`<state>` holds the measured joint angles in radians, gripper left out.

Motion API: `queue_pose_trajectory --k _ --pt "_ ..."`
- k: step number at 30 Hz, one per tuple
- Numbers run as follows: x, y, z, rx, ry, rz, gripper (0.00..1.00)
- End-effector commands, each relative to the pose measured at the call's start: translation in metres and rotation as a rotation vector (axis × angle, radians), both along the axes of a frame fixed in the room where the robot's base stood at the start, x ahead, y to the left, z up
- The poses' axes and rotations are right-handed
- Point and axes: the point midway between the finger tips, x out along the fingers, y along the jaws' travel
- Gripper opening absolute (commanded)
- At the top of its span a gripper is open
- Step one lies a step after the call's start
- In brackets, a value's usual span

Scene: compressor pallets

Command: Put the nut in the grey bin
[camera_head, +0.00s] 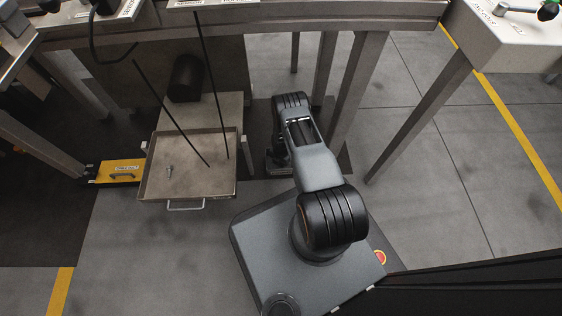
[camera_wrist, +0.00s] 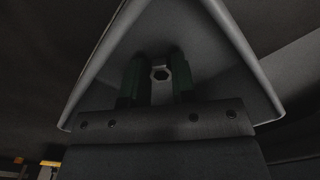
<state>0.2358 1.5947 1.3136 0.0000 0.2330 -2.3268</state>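In the wrist view, the nut (camera_wrist: 161,74) is a small grey hexagonal ring with a dark hole. It sits between the two dark green fingers of my gripper (camera_wrist: 160,72), which appear to close on its sides. Behind the fingers is a grey bin (camera_wrist: 228,32) with a pale raised rim; the fingers and nut overlap its dark interior. How high the nut is over the bin floor cannot be told. In the head view, my arm reaches under the bench and hides the gripper, nut and most of what lies below it.
Bench legs (camera_head: 352,85) stand close right of my arm. Open floor (camera_head: 440,190) lies to the right.

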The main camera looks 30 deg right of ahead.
Motion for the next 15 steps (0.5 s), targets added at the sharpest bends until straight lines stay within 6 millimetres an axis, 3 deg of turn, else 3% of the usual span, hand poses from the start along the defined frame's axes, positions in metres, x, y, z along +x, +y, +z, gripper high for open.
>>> queue_pose_trajectory --k 8,15 --pt "-0.0001 0.0000 0.0000 0.000 0.000 0.000 0.50" --pt "0.0001 0.0000 0.0009 0.000 0.000 0.000 0.50"
